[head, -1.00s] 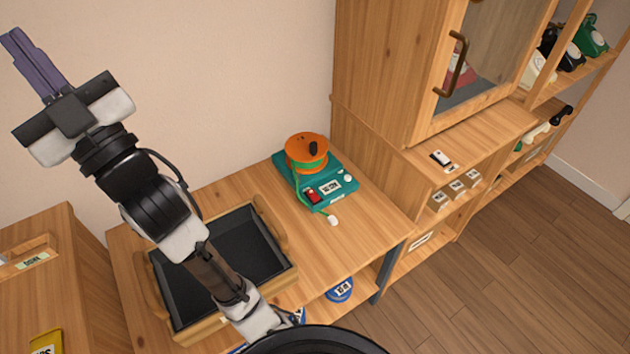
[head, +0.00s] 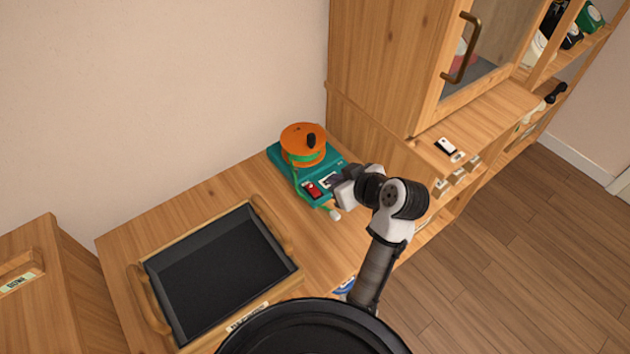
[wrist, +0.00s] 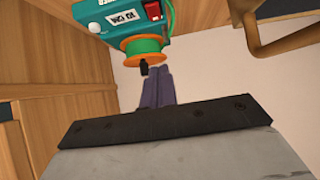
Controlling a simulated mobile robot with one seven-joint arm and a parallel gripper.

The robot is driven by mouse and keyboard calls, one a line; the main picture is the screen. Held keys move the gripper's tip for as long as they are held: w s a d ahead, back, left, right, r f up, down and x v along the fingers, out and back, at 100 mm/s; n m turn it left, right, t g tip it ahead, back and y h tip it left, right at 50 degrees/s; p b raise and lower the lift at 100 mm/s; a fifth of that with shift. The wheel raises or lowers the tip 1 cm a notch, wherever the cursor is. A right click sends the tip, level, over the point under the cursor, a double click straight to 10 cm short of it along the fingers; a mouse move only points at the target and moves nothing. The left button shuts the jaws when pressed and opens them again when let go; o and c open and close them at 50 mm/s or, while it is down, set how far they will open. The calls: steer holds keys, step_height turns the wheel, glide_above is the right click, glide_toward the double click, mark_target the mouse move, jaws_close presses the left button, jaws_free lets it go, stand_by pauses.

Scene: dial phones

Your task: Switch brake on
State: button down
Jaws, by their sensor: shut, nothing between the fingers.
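A teal device (head: 280,157) with an orange spool (head: 302,141) and a black knob (head: 311,140) stands at the back right of the wooden table. A red switch (head: 312,189) and a white label are on its front part. In the wrist view the device (wrist: 121,13) appears upside down at the top, with the red switch (wrist: 153,11) and a white round button (wrist: 94,27). Which control is the brake I cannot tell. My gripper (head: 334,183) is shut and empty, over or beside the device's front right; contact cannot be told. Its fingers (wrist: 157,82) are together in the wrist view.
A black tray (head: 155,308) with wooden handles sits left of the device. A tall wooden cabinet (head: 375,65) rises close behind and right.

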steer(key=shift+s+d+f, duration=0.15)
steer(key=shift+s+d, duration=0.05)
steer(key=p, duration=0.2)
glide_above(316, 192)
step_height(316, 192, down, 6)
steer(key=shift+s+f, duration=0.1)
step_height(316, 192, down, 2)
steer(key=shift+f, duration=0.9)
